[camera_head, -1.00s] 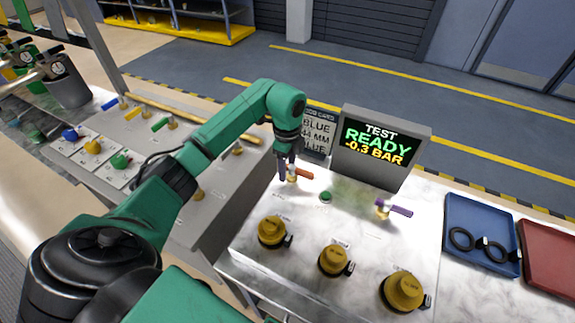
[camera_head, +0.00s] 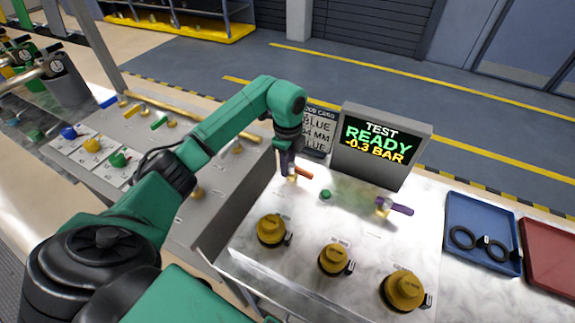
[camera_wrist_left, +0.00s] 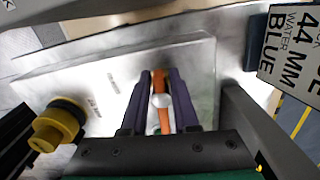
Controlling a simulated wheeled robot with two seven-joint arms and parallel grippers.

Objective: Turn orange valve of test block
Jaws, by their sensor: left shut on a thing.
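The orange valve (camera_head: 303,173) stands on a brass stem near the back left of the white test block (camera_head: 350,225). In the head view its orange handle points to the right. My left gripper (camera_head: 289,172) comes down over the valve from above. In the left wrist view the gripper's two purple-grey fingers (camera_wrist_left: 160,105) are on both sides of the orange handle (camera_wrist_left: 162,112), shut on it. A pale round knob top shows between the fingers. My right gripper is in neither view.
A purple-handled valve (camera_head: 398,208) and a green button (camera_head: 326,195) sit on the same block. Several yellow caps, one here (camera_head: 271,230), line its front. A display (camera_head: 381,145) reading "TEST READY -0.3 BAR" stands behind. A blue tray (camera_head: 480,215) with black rings lies at right.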

